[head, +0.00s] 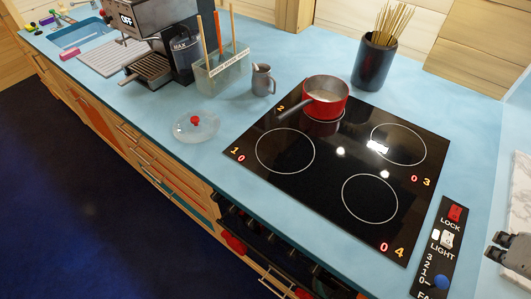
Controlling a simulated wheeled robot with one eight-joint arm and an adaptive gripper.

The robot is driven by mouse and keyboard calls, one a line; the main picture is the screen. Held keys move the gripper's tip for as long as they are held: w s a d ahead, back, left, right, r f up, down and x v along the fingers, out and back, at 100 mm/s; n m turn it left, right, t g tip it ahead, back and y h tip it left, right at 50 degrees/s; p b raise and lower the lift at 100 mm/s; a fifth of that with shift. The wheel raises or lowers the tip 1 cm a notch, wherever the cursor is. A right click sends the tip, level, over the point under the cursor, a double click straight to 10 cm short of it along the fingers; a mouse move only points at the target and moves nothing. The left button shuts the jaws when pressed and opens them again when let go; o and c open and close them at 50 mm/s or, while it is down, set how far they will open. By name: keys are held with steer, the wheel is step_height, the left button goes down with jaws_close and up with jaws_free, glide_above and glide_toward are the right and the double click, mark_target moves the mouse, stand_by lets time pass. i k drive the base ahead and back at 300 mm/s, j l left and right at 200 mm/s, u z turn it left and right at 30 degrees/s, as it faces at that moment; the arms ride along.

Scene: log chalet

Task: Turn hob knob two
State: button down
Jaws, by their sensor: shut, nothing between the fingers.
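The black hob (335,195) is set in the blue worktop, with yellow numbers 1 to 4 at its zones. The yellow 2 (281,108) is at the far left corner, beside a red saucepan (326,97) that stands on that zone with its handle toward the front left. Red zeros show beside 1, 3 and 4; I cannot make out one beside 2. I cannot clearly make out knob two. My gripper (491,247) is partly in view at the right edge, shut and empty, to the right of the hob and apart from it. Part of it is cut off.
A switch panel (434,262) with LOCK, LIGHT and a blue slider knob (441,282) lies right of the hob. A glass lid (196,126), a small jug (263,80), a utensil box (222,75) and a coffee machine (150,45) stand left. A dark pot (374,65) stands behind.

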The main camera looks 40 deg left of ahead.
mark_target(233, 209)
steer(key=u, duration=2.15)
steer(key=k+j+z, duration=0.25)
steer(key=z, duration=0.3)
steer(key=k+j, duration=0.05)
